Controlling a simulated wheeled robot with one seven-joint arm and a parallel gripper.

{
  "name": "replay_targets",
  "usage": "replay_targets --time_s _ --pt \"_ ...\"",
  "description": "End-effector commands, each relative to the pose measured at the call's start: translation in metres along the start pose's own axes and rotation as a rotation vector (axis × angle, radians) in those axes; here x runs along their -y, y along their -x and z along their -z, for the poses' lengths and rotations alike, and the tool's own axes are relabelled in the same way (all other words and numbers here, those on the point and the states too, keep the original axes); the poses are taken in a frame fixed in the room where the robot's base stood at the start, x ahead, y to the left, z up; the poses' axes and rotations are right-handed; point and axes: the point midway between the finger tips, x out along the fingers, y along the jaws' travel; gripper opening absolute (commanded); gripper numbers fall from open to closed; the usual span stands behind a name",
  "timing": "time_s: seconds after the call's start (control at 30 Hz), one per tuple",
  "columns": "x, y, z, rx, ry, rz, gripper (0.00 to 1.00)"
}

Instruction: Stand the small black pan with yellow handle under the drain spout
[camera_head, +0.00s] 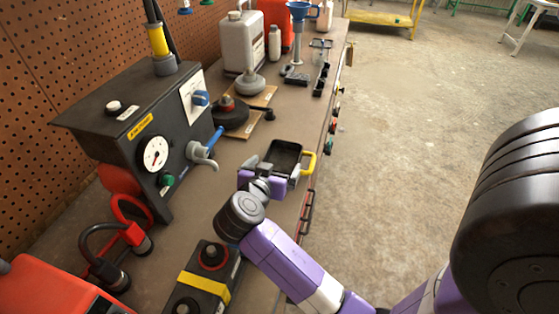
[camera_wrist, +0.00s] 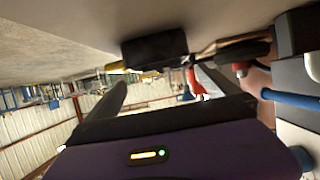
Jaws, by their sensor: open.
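The small black pan (camera_head: 287,154) stands upright on the bench near its front edge, its yellow handle (camera_head: 309,163) facing that edge. In the wrist view, which is upside down, the pan (camera_wrist: 155,48) is a dark block beyond the fingers. My gripper (camera_head: 272,171) is open at the pan's near side, with one finger toward each side of it. I cannot tell whether the fingers touch it. The grey drain spout (camera_head: 203,153) sticks out of the dark machine, left of the pan. The bench top below the spout looks bare.
The machine (camera_head: 150,125) has a blue lever (camera_head: 215,138) by the spout. A black disc with a red knob (camera_head: 230,110) lies behind the pan. A black box with a yellow band (camera_head: 205,285) stands near my wrist. Bench top between pan and spout is clear.

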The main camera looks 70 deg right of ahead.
Motion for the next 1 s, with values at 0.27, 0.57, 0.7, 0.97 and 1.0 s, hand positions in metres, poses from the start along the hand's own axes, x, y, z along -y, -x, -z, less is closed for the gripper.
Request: replay_targets --time_s 0.27,0.57,0.7,0.97,1.0 --pt "0.0 0.032 -0.001 0.0 0.0 0.001 1.0" --pt "0.0 0.035 0.0 0.001 0.0 -0.001 1.0" --pt "0.0 0.035 0.0 0.001 0.0 -0.001 1.0" --pt "0.0 0.035 0.0 0.001 0.0 -0.001 1.0" --pt "0.0 0.035 0.0 0.001 0.0 -0.001 1.0"
